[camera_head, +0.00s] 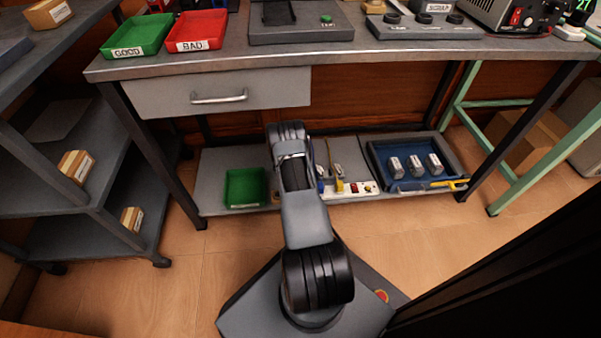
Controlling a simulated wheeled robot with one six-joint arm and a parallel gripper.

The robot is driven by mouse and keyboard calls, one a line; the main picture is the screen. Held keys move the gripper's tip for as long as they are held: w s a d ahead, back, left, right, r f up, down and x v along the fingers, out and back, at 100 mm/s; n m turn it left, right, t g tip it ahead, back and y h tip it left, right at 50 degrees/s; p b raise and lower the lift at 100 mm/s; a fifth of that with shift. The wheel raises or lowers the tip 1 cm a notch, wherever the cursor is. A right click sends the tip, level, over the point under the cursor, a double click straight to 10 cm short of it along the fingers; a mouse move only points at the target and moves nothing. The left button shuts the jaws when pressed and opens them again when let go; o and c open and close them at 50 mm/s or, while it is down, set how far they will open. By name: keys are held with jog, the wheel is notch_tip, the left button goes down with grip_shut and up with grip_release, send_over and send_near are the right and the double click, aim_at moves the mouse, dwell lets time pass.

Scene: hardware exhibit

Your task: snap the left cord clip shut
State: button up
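On the lower shelf, a white strip (357,189) with a red part lies right of my arm. At its left end stand a small blue piece (320,185) and a small yellow piece (339,185), each with a grey part near it. A thin brown cord-like line (329,153) rises above them. I cannot make out which small part is the left cord clip, nor whether any clip is open or shut. My arm reaches up across the middle of the view and hides part of the shelf. My gripper's fingers do not show.
A green tray (245,203) sits on the shelf left of my arm. A blue tray (376,162) with three metal cylinders and a yellow-handled tool (440,185) stands to the right. The bench top and its drawer (218,92) overhang the shelf. Open floor (225,238) lies in front.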

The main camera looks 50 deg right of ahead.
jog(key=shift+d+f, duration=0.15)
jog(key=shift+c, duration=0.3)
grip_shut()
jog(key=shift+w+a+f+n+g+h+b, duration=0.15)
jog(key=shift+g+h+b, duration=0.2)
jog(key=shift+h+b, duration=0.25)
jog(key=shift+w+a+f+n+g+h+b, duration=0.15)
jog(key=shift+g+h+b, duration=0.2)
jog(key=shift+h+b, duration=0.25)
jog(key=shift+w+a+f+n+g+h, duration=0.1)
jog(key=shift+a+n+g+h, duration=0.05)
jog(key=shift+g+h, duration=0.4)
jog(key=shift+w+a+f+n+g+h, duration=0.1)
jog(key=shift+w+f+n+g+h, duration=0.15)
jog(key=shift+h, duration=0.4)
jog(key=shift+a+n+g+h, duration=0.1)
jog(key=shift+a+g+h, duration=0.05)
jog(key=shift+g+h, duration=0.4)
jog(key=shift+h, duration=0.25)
